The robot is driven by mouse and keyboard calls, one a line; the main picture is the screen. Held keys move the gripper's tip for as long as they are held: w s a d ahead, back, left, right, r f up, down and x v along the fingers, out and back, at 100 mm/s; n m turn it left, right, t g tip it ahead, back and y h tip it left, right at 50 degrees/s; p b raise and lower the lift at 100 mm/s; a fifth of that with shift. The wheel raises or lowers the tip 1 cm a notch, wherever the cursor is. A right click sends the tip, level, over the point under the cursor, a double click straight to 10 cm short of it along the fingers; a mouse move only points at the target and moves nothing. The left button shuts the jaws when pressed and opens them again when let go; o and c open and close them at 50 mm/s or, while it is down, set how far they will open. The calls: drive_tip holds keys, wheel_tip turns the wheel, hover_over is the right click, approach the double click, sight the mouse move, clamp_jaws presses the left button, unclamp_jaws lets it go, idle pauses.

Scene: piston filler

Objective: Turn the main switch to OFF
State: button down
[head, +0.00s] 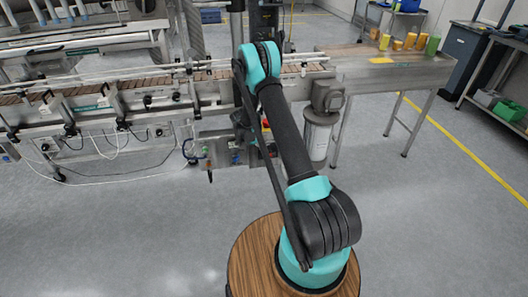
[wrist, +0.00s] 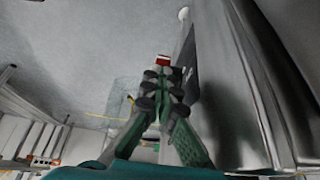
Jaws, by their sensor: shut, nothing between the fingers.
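My gripper (wrist: 163,82) shows in the wrist view as dark and green fingers close together, shut with nothing between them. A small red and white piece (wrist: 162,60) shows right at the fingertips; I cannot tell whether it is part of a switch or of the gripper. In the head view my arm reaches toward the filling machine (head: 215,128), and the gripper is mostly hidden behind the arm. I cannot make out the main switch or its position in either view.
The conveyor (head: 130,82) runs across the machine's front. A table (head: 385,68) with yellow and green containers stands at the right back. A grey cylinder (head: 318,135) hangs right of my arm. A grey panel (wrist: 245,80) is close on the right in the wrist view.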

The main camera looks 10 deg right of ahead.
drive_tip(key=shift+a+f, duration=0.3)
drive_tip(key=shift+a, duration=0.3)
drive_tip(key=d+r+v, duration=0.1)
drive_tip(key=v, duration=0.7)
drive_tip(key=s+d+r+n+t+y, duration=0.25)
drive_tip(key=s+r+n, duration=0.75)
drive_tip(key=s+r, duration=0.75)
drive_tip(key=s+n+t+y, duration=0.1)
drive_tip(key=s+n, duration=0.7)
drive_tip(key=s, duration=1.2)
drive_tip(key=shift+s+d+r+t+y, duration=0.15)
drive_tip(key=shift+s+r+t+y, duration=0.25)
drive_tip(key=shift+y, duration=0.45)
drive_tip(key=shift+w, duration=0.1)
